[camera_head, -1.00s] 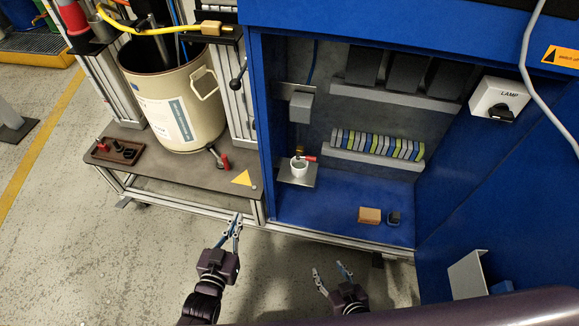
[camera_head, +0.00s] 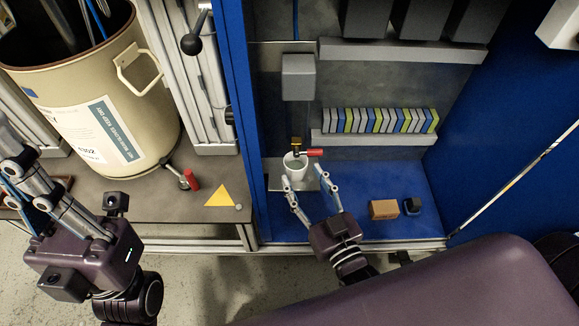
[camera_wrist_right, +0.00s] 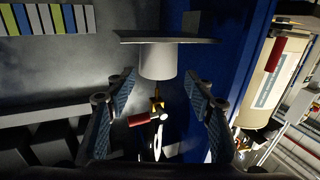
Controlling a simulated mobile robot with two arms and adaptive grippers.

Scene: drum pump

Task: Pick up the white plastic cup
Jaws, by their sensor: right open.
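The white plastic cup (camera_head: 295,168) stands upright on a small grey metal plate (camera_head: 309,185) inside the blue cabinet, under a tap with a red handle (camera_head: 312,153). In the right wrist view the picture is upside down, and the cup (camera_wrist_right: 158,62) appears ahead, between the open fingers. My right gripper (camera_head: 305,181) is open and empty, its fingertips just in front of the cup, one towards each side. I cannot tell whether they touch it. My left gripper (camera_head: 12,160) is at the left, over the bench by the drum, its fingertips partly unclear.
A tan block (camera_head: 384,209) and a small dark block (camera_head: 412,206) lie on the blue cabinet floor to the right. A grey box (camera_head: 298,77) hangs above the tap. The cabinet's blue left wall (camera_head: 243,110) stands close to the cup. A beige drum (camera_head: 150,120) stands left.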

